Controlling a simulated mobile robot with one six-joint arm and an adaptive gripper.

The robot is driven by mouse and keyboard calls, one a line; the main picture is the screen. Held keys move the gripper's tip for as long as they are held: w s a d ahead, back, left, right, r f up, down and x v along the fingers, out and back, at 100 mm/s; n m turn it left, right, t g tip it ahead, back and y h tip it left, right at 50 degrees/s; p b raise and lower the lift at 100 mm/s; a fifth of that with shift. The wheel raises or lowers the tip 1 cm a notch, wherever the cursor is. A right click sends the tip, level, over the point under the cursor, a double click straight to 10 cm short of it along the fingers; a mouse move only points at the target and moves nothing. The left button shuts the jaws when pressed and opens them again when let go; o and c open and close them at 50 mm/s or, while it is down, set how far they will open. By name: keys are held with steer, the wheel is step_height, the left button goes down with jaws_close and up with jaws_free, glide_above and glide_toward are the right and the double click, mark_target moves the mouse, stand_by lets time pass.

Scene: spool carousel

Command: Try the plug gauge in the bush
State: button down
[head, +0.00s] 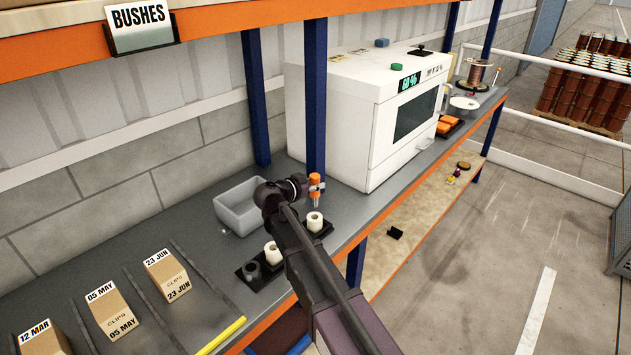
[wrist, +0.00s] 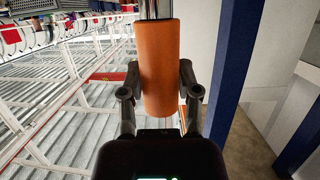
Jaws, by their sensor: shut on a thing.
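The plug gauge (head: 314,180) shows as an orange cylindrical handle, upright above the shelf. My gripper (head: 316,186) is shut on it. In the wrist view the orange handle (wrist: 160,62) stands between the two dark fingers (wrist: 158,92). Which bush the task means is not shown.
A grey bin (head: 230,215) sits behind my gripper. A blue post (head: 314,90) and a white oven-like cabinet (head: 350,125) stand close behind and right. Clips boxes (head: 115,312) stand on the left. Some bare grey shelf lies between boxes and bushes.

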mark_target(314, 206)
steer(key=shift+r, duration=0.1)
steer(key=shift+r+p, duration=0.45)
steer(key=shift+p, duration=0.05)
steer(key=shift+f+b, duration=0.3)
steer(key=shift+f+b, duration=2.9)
steer(key=shift+f+b, duration=1.85)
steer(key=shift+b, duration=0.05)
stand_by(1.1)
steer(key=shift+r, duration=0.2)
stand_by(1.0)
